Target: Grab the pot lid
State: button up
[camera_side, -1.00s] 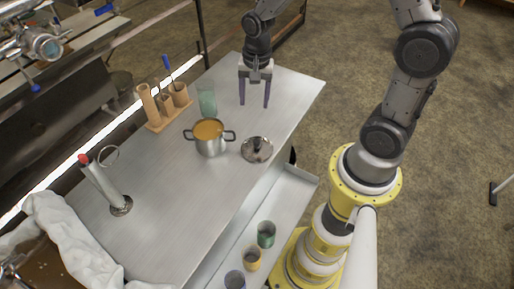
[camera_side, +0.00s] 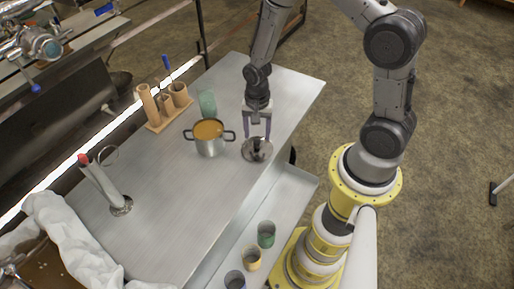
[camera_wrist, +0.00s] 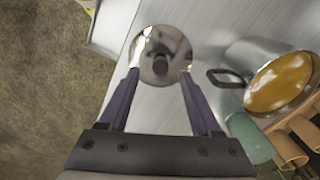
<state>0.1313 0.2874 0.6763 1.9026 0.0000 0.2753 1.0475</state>
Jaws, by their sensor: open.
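The pot lid (camera_side: 257,150) is a round shiny metal disc with a dark knob, lying on the metal table to the right of the pot. It also shows in the wrist view (camera_wrist: 150,52), with the knob near its middle. My gripper (camera_side: 257,136) is open and points down over the lid. In the wrist view its two purple fingers (camera_wrist: 160,82) reach toward the lid, one on each side of the knob and short of it. I cannot tell the exact height of the fingertips above the lid. Nothing is held.
The pot (camera_side: 210,146) with orange liquid stands close left of the lid. Behind it are a green glass (camera_side: 207,103) and a wooden holder (camera_side: 168,115) with cylinders. A lower shelf (camera_side: 285,205) with several cups runs along the table's near side.

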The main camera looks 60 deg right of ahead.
aim_at(257, 146)
jog(key=shift+a+f, duration=0.1)
jog(key=shift+f, duration=1.35)
jog(key=shift+c, duration=0.3)
grip_shut()
